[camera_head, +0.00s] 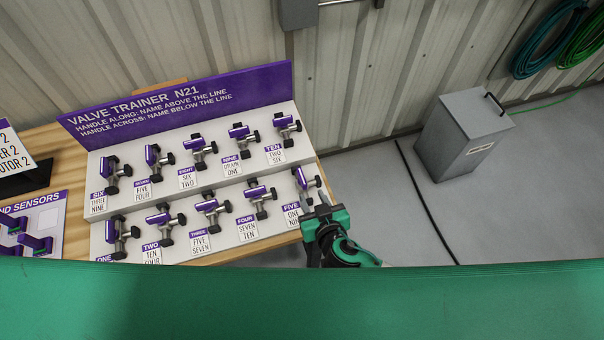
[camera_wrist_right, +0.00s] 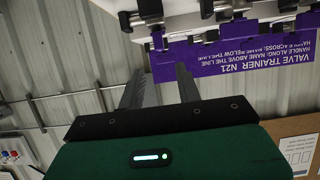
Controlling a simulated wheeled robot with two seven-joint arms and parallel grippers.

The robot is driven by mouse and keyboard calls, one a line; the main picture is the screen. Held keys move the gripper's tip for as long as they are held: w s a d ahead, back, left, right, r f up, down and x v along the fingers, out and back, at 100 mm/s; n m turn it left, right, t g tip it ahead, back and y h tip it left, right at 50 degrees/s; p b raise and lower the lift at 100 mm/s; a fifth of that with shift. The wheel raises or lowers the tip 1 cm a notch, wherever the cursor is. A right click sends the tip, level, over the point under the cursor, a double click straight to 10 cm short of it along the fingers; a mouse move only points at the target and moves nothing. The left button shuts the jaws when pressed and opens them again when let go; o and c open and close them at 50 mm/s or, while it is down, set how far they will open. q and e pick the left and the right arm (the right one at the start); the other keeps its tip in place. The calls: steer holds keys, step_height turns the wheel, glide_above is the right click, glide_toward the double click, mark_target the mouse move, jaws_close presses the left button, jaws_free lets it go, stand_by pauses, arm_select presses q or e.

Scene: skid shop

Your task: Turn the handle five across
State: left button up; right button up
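The valve labelled five (camera_head: 312,183) is at the right end of the front row on the valve trainer (camera_head: 250,232). Its purple handle (camera_head: 300,179) runs steeply up and down in the head view, unlike the flatter handles of two, three and four. My right gripper (camera_head: 316,200) is just below and beside this valve, its fingers pointing up at it. In the right wrist view the fingers (camera_wrist_right: 160,85) are apart with nothing between them. A purple-handled valve (camera_wrist_right: 150,10) lies past their tips; I cannot tell which. My left gripper is not in view.
Other valves fill both rows; four (camera_head: 260,194) is left of five and ten (camera_head: 287,125) is above it. A sensor board (camera_head: 50,212) lies to the left.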

mark_target(303, 179)
steer(key=p+x, duration=0.2)
steer(key=x, duration=0.8)
steer(key=shift+w+f+p, duration=0.2)
steer(key=shift+w+p, duration=0.1)
steer(key=shift+p, duration=0.05)
jaws_close()
